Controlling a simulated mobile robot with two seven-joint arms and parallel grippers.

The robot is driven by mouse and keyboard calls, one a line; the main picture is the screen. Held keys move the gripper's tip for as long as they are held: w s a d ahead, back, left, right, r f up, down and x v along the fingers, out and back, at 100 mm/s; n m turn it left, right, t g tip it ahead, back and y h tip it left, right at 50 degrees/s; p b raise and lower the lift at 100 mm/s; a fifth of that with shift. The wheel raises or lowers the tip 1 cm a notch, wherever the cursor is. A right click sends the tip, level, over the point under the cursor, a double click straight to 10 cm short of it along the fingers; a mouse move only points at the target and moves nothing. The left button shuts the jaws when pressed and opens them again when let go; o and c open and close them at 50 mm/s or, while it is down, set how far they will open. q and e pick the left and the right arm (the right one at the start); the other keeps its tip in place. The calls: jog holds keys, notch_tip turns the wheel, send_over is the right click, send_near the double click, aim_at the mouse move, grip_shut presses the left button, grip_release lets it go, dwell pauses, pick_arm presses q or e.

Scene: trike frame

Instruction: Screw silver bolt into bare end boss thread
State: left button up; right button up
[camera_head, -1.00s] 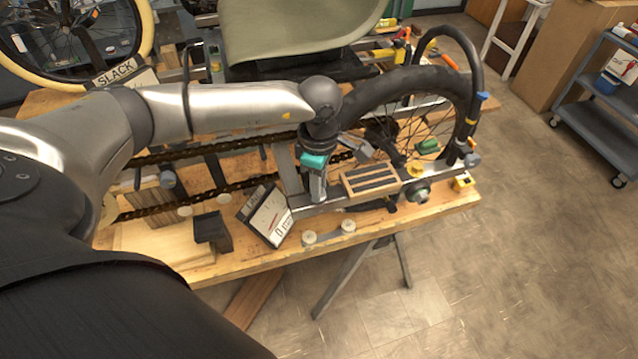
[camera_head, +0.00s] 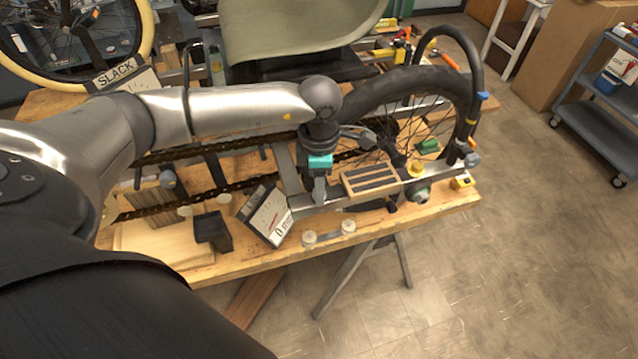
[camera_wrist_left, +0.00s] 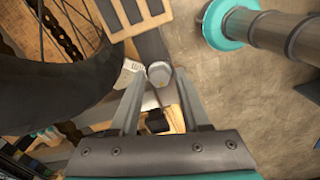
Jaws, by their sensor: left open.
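My left gripper (camera_head: 320,190) reaches down at the left end of the grey frame bar (camera_head: 350,197). In the left wrist view its fingers (camera_wrist_left: 159,78) are open, one on each side of a silver hexagonal bolt head (camera_wrist_left: 160,71) at the end of the bar (camera_wrist_left: 150,47). I cannot tell whether either finger touches the bolt head. How deep the bolt sits in the boss thread is hidden. In the head view the gripper covers this spot. My right gripper is not in view.
A slotted wooden block (camera_head: 370,179) sits close to the gripper. Beyond it is a wheel axle end (camera_head: 418,192) with a green collar. The dark tyre (camera_head: 450,80) rises behind. A dial plate (camera_head: 268,216) stands left of the gripper. Open floor (camera_head: 510,270) lies front right.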

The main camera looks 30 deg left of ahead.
pick_arm(q)
jog(key=n, duration=0.7)
grip_shut()
jog(key=m, duration=0.4)
jog(key=shift+o, duration=1.4)
grip_release()
notch_tip(320, 180, up, 12)
